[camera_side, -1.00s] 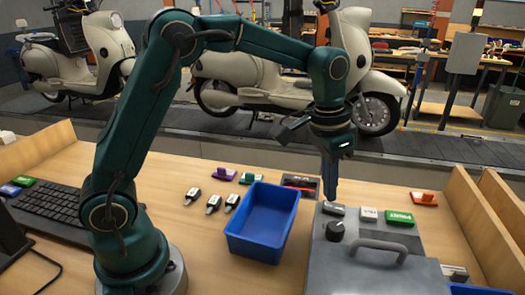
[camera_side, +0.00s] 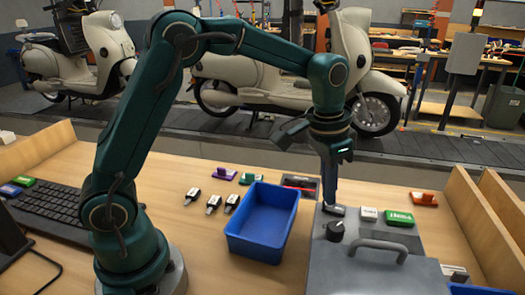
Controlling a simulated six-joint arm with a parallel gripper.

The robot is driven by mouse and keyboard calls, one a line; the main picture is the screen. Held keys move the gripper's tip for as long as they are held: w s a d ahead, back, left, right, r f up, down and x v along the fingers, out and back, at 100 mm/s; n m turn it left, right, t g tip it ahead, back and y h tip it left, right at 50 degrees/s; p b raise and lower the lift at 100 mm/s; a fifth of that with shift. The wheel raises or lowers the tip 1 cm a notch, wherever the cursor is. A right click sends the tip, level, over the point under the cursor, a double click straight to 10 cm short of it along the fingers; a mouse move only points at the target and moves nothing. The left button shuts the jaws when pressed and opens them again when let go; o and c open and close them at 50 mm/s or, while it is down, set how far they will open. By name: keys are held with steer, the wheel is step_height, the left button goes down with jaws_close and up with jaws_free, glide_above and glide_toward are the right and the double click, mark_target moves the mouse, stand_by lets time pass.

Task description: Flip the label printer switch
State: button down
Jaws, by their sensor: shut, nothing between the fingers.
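The label printer looks to be the grey box (camera_side: 375,268) at the front right, with a black knob and a grey handle on top. Along its back edge sit a dark switch (camera_side: 337,210), a white button (camera_side: 368,214) and a green button (camera_side: 399,218) with small lettering I cannot read surely. My gripper (camera_side: 330,202) is shut and empty, pointing straight down at the left end of this row. Its tip is at or just above the dark switch and covers part of it. I cannot tell whether they touch, or which way the switch is set.
A blue bin (camera_side: 234,245) stands left of the grey box. An orange piece (camera_side: 424,198) lies at right, near the wooden dividers (camera_side: 485,232). A keyboard (camera_side: 50,208) is at far left.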

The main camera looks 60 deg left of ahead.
steer(key=shift+f, duration=0.5)
steer(key=shift+r, duration=3.55)
steer(key=shift+r, duration=0.1)
steer(key=s+a+r+n+t, duration=0.1)
steer(key=s+a+r+t, duration=0.15)
steer(key=s+r, duration=0.45)
steer(key=s+f+n+t, duration=0.1)
steer(key=s+f+n, duration=0.1)
steer(key=s+f, duration=0.6)
steer(key=s+a, duration=0.1)
steer(key=s, duration=0.1)
steer(key=shift+s+f, duration=0.15)
steer(key=shift+s, duration=0.25)
